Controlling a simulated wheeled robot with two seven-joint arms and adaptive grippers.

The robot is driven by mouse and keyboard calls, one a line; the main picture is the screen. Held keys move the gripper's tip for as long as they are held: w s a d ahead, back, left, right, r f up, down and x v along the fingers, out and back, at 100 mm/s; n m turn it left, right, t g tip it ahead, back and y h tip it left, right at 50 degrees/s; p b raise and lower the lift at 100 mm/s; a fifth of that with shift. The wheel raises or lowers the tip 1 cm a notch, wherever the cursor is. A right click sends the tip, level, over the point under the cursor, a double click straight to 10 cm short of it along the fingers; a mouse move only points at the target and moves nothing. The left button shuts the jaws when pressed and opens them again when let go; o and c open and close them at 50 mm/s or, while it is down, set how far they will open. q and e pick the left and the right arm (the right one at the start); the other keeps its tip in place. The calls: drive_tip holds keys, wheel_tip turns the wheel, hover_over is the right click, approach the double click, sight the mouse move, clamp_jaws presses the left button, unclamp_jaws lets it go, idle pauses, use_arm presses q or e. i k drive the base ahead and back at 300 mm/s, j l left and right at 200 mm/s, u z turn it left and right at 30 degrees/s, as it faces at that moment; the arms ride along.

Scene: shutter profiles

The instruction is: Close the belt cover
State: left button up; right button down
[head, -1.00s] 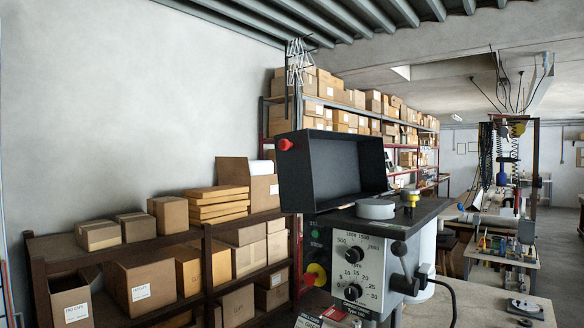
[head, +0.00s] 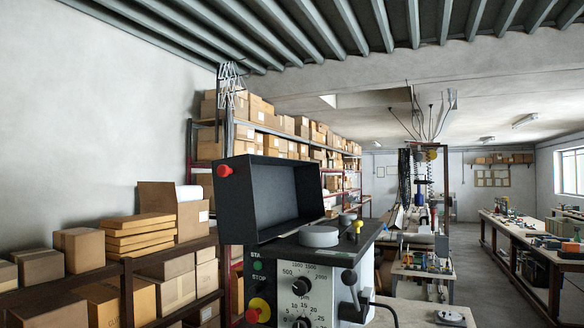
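The belt cover (head: 268,200) is a dark, box-like lid with a red knob (head: 224,170) at its upper left corner. It stands tilted up and open on top of the machine, its hollow inside facing me and to the right. Below it the machine head (head: 300,285) has a light front panel with dials, a green button and a red-and-yellow button. On its top are a grey round pulley (head: 319,236) and a small yellow-topped part (head: 358,228). Neither of my grippers shows in the head view.
Shelves with cardboard boxes (head: 140,236) stand to the left, and a taller box rack (head: 290,135) stands behind the machine. A bench (head: 430,313) is at the lower right. A long workbench (head: 540,250) stands farther right, with open floor before it.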

sight(258, 200)
drive_tip(key=i+j+z, duration=0.25)
drive_tip(key=j+z, duration=0.15)
drive_tip(key=j, duration=0.4)
drive_tip(key=i+j+z, duration=0.15)
drive_tip(key=j+z, duration=0.25)
drive_tip(key=j, duration=0.45)
drive_tip(key=j+z, duration=0.35)
drive_tip(key=j, duration=0.5)
